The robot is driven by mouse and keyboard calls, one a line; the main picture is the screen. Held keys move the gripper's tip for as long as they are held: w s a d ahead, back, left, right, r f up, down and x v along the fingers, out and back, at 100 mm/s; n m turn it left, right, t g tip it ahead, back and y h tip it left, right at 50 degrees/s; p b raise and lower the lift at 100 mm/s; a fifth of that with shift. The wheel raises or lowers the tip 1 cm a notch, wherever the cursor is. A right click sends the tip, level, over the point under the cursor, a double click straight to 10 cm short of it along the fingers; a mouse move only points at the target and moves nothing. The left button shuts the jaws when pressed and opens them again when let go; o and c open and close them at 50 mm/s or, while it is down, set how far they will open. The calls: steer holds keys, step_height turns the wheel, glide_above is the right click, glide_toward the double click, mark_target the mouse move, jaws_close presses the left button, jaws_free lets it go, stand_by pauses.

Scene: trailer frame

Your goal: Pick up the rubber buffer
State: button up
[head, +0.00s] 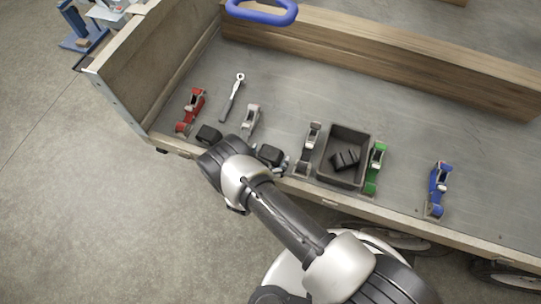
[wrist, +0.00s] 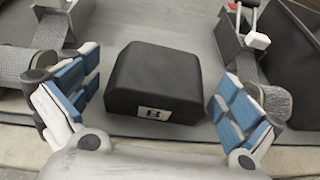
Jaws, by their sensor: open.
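A rubber buffer (wrist: 155,75), a black block with rounded upper edges and a small pale label marked "B", stands on the grey trailer bed in the wrist view. It also shows in the head view (head: 270,154), partly hidden by my gripper. My gripper (wrist: 152,92) is open, with a blue-padded finger on each side of the buffer. Gaps show between pads and buffer, and nothing is held. A second, similar black block (head: 209,135) stands farther left on the bed in the head view, just beyond my wrist.
A dark bin (head: 331,172) holds several black pieces. Red (head: 191,112), green (head: 375,168) and blue (head: 438,188) tools and a ratchet (head: 232,97) lie around. Wooden sideboard (head: 150,60) at left.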

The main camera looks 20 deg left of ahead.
mark_target(270, 153)
steer(key=shift+w+f, duration=0.1)
steer(key=shift+w, duration=0.1)
steer(key=shift+c, duration=0.4)
steer(key=c, duration=1.3)
step_height(270, 153, up, 20)
steer(key=p, duration=0.4)
steer(key=shift+s, duration=0.1)
